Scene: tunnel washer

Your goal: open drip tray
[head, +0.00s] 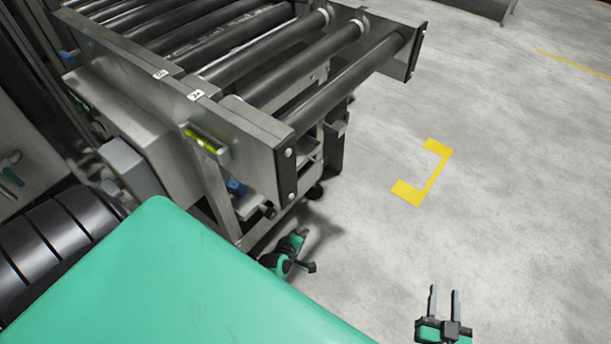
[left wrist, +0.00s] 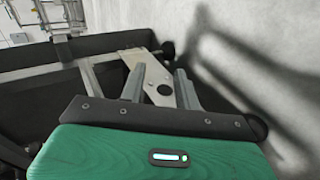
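No drip tray can be made out for certain under the roller conveyor (head: 235,115) in the head view. A pale metal plate with a round hole (left wrist: 151,70) shows beyond my left fingers in the left wrist view; I cannot tell whether it belongs to the tray. My left gripper (left wrist: 160,80) has its two grey fingers apart, with the plate behind the gap and no clear grip on it. In the head view its arm end is low beside the conveyor's near leg, with the fingers unclear. My right gripper (head: 444,303) is open and empty over bare floor, apart from the conveyor.
A blue fitting (head: 235,187) sits inside the conveyor's frame, and a yellow-green level (head: 201,140) is on its side. A yellow floor mark (head: 427,174) lies on the open grey floor at right. My green body part covers the lower left.

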